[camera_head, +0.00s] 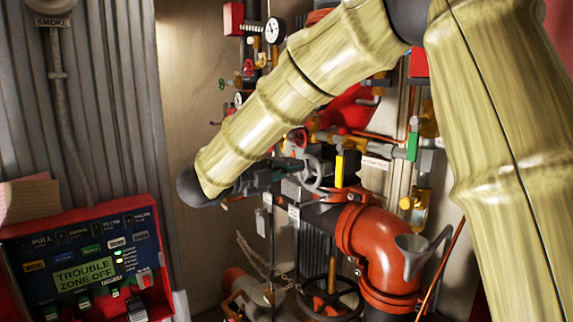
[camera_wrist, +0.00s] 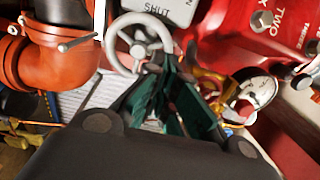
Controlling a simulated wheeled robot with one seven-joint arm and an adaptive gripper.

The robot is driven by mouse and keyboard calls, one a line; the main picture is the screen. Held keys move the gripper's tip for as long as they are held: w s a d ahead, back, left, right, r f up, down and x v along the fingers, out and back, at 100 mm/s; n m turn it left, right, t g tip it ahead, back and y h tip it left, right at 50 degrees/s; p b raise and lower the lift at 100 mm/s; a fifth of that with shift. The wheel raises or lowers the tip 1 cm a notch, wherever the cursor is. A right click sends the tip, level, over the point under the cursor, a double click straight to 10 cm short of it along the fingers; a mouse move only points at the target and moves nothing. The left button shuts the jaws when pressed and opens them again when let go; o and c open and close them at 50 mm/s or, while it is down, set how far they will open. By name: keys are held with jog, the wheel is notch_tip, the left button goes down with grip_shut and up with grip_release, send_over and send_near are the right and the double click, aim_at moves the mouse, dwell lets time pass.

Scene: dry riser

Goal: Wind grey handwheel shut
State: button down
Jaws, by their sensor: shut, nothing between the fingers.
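The grey handwheel (camera_head: 318,173) is a small spoked wheel among the pipes, right of centre in the head view. In the wrist view the handwheel (camera_wrist: 121,57) shows at the top, rim and spokes clear, under a grey plate (camera_wrist: 181,12) lettered SHUT. My gripper (camera_wrist: 166,82) has dark green fingers, shut and empty. Their tips lie at the wheel's lower right rim in the wrist view; I cannot tell whether they touch it. In the head view my arm hides part of the area left of the wheel, and the fingertips are hard to make out.
A thick red pipe elbow (camera_head: 388,250) stands below right of the wheel, with a dark larger handwheel (camera_head: 345,309) low down. Gauges (camera_head: 274,31) and small valves crowd the wall. A red alarm panel (camera_head: 88,262) stands at left. A pressure gauge (camera_wrist: 262,91) is right of my fingers.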

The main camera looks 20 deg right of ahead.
aim_at(317, 176)
jog(key=shift+w+d+r+p, duration=0.35)
jog(key=shift+w+r+p, duration=0.1)
jog(key=shift+r, duration=0.1)
notch_tip(317, 176, down, 9)
jog(key=b, duration=0.5)
jog(key=s+r, duration=0.1)
jog(key=s+d+r, duration=0.1)
jog(key=r, duration=0.1)
jog(key=s+d+r, duration=0.1)
jog(key=shift+s+r, duration=0.25)
jog(key=shift+r, duration=0.1)
jog(key=shift+w, duration=0.2)
jog(key=shift+s, duration=0.15)
jog(key=shift+d, duration=0.1)
jog(key=shift+x, duration=0.85)
